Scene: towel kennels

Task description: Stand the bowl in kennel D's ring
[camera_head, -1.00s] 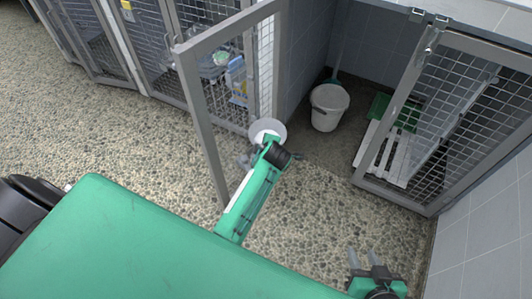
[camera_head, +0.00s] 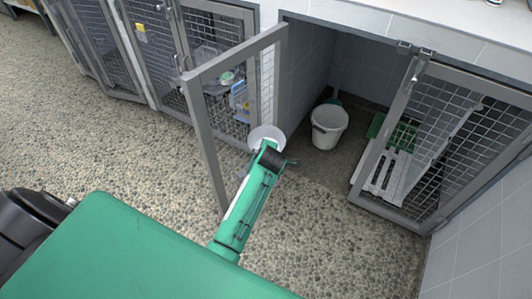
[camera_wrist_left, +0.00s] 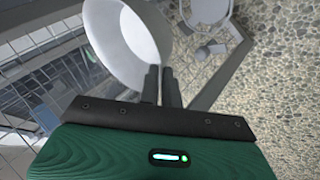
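A white bowl (camera_head: 266,132) is at the end of my left arm in the head view, beside the open mesh door (camera_head: 203,135). In the left wrist view the bowl (camera_wrist_left: 101,40) is tilted, and my left gripper (camera_wrist_left: 161,72) is shut on its rim. A pale ring-shaped holder with a grey bracket (camera_wrist_left: 211,50) shows to the right of the bowl in that view, apart from it. No letter is readable to tell which kennel it belongs to. In the head view the holder is hidden by my arm and the bowl. My right gripper is out of view.
A white bucket (camera_head: 328,126) stands inside the open kennel. A white slatted rack (camera_head: 384,172) and a green item (camera_head: 401,134) lie behind the right mesh door (camera_head: 445,150). Closed kennels stand at the left. The pebbled floor (camera_head: 130,150) is clear.

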